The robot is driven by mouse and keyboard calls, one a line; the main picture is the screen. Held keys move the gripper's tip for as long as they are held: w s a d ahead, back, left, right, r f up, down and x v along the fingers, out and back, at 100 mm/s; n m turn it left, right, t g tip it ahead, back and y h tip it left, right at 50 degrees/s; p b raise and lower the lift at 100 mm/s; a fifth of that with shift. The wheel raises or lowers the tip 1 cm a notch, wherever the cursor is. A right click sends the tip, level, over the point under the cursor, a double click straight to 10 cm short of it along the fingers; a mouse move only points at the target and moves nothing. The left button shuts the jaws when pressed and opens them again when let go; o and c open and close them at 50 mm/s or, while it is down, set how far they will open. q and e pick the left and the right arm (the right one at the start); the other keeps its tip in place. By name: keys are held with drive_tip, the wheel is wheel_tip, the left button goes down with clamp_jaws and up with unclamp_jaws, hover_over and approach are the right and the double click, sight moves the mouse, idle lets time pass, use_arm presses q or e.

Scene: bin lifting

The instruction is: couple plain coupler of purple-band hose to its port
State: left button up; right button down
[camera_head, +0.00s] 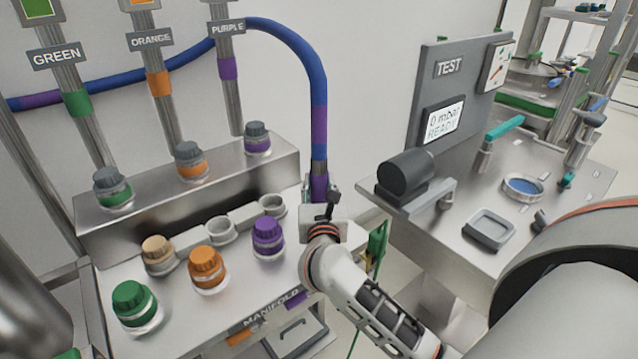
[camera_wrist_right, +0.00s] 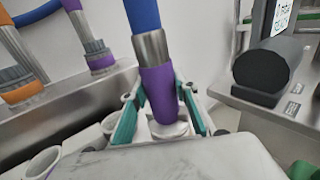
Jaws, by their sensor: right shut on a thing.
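The blue hose with purple bands (camera_head: 316,80) arcs over from the left and hangs down to my right gripper (camera_head: 320,208). In the right wrist view, my right gripper (camera_wrist_right: 158,118) is shut around the hose's purple coupler (camera_wrist_right: 158,88), which has a pale lower end (camera_wrist_right: 168,129). The coupler points down, and its bottom is partly hidden by the gripper body. A purple-capped fitting (camera_head: 267,237) stands on the manifold, left of my right gripper. I cannot tell whether the coupler touches anything below. My left gripper is out of view.
Orange (camera_head: 207,267) and green (camera_head: 134,303) capped fittings stand along the manifold (camera_head: 250,290). Behind them are open grey cups (camera_head: 221,230) and a tan cap (camera_head: 157,250). A raised step (camera_head: 225,170) lies behind. The test bench (camera_head: 455,235) stands at the right, with a black cylinder (camera_head: 405,175).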

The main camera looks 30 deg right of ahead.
drive_tip(key=shift+f, duration=0.1)
idle(0.3)
drive_tip(key=c, duration=1.5)
unclamp_jaws()
drive_tip(key=shift+o, duration=0.2)
drive_tip(key=shift+f, duration=0.1)
drive_tip(key=shift+s+a, duration=0.15)
drive_tip(key=shift+s, duration=0.1)
drive_tip(key=v, duration=1.1)
drive_tip(key=shift+s+a, duration=0.15)
drive_tip(key=shift+s, duration=0.1)
